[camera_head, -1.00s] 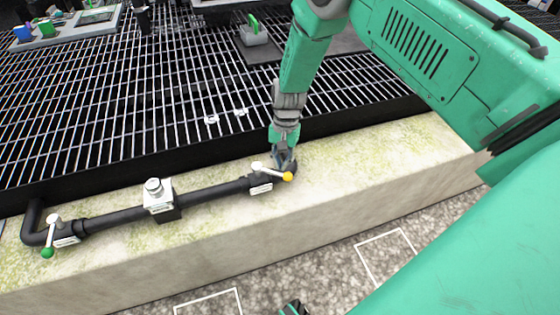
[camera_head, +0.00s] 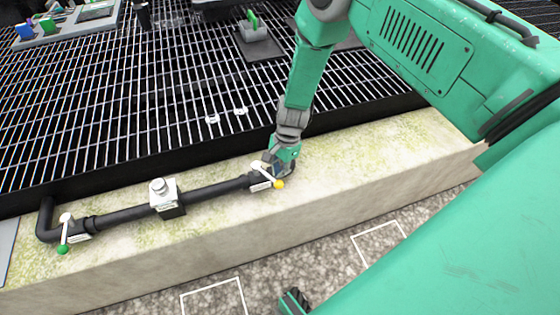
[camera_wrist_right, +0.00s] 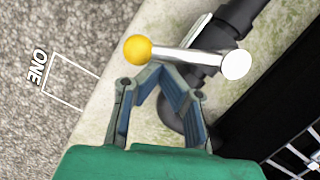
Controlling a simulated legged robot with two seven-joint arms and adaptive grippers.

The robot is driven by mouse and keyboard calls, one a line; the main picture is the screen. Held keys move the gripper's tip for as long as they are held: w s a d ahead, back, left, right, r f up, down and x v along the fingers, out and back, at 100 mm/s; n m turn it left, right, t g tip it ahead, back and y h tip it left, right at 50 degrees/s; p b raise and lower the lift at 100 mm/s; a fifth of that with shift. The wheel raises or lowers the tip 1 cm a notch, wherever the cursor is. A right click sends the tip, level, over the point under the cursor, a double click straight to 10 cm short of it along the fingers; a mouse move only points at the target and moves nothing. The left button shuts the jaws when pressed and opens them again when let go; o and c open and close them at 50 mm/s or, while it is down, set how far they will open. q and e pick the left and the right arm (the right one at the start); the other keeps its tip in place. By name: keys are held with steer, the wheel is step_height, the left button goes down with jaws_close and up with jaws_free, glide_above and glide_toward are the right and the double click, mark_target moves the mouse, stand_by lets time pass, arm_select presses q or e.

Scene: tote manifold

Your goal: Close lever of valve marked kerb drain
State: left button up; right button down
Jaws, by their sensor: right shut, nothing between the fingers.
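A black pipe runs along the pale kerb with two lever valves. The right valve has a white lever (camera_head: 268,174) with a yellow knob (camera_head: 278,184), pointing down-right across the kerb. The left valve's lever (camera_head: 65,232) has a green knob (camera_head: 63,249). Both carry white labels that are too small to read. My right gripper (camera_head: 276,164) is at the yellow-knob lever, shut and empty. In the right wrist view its fingers (camera_wrist_right: 160,85) lie close beside the lever (camera_wrist_right: 190,57), near the yellow knob (camera_wrist_right: 137,50); contact cannot be told. My left gripper is not in view.
A white-topped block (camera_head: 163,192) sits on the pipe between the valves. A dark grating (camera_head: 120,100) lies behind the kerb (camera_head: 370,160). White outlines (camera_head: 213,290) mark the gravelly floor in front. Fixtures stand farther back on the grating.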

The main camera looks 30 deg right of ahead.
steer(key=a+m+p, duration=0.2)
steer(key=a+m, duration=0.1)
steer(key=shift+s+r+m+t, duration=0.1)
steer(key=shift+s+m+t, duration=0.2)
steer(key=shift+s+t, duration=0.1)
steer(key=shift+a, duration=0.25)
stand_by(0.4)
